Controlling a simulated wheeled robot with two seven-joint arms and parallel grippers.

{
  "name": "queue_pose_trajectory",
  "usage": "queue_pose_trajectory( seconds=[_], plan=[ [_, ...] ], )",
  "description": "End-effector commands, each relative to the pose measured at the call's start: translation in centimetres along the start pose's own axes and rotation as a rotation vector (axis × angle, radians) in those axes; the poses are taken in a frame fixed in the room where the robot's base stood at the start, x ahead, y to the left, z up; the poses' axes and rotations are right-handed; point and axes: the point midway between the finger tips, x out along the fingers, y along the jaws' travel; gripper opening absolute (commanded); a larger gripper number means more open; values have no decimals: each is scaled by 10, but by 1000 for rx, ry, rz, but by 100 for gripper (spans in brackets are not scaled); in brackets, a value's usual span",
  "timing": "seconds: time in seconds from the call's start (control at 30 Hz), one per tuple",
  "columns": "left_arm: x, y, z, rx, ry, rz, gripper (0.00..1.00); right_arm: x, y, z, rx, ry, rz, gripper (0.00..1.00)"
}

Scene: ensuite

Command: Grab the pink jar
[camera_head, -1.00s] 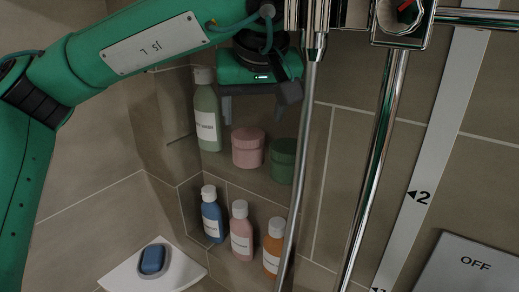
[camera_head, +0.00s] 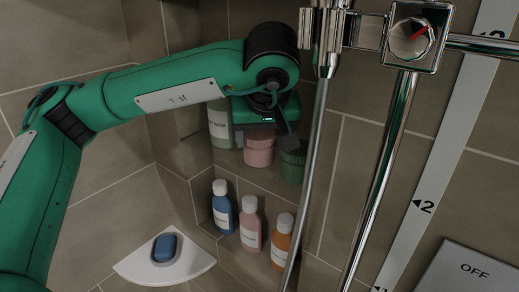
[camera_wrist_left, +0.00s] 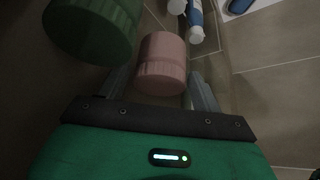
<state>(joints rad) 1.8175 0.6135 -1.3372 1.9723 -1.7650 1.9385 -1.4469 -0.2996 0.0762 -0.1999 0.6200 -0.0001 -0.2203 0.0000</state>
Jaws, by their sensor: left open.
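The pink jar (camera_head: 259,152) stands on the upper niche shelf, between a pale green bottle (camera_head: 220,124) and a dark green jar (camera_head: 293,164). My left gripper (camera_head: 263,134) is open just in front of and above the pink jar, partly covering its top. In the left wrist view the pink jar (camera_wrist_left: 162,62) lies between and ahead of the two open fingers (camera_wrist_left: 160,88), with nothing gripped. The dark green jar (camera_wrist_left: 92,28) is close to the left finger in that view. My right gripper is not in view.
Blue (camera_head: 222,208), pink (camera_head: 250,224) and orange (camera_head: 282,240) bottles stand on the lower shelf. A corner shelf (camera_head: 190,262) holds a blue soap (camera_head: 164,247). A shower hose (camera_head: 312,150) and chrome pipe (camera_head: 385,160) run down close to the right of the jars.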

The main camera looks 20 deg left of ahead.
Motion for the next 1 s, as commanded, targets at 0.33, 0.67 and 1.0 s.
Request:
queue_pose_trajectory(
  seconds=[0.33,0.67,1.0],
  plan=[
    [36,-2,-4,0,-2,-1,66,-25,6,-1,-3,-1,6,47],
    [38,-2,-3,-1,-1,0,49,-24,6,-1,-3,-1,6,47],
    [38,-2,-4,-1,0,0,28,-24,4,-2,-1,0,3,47]
  ],
)
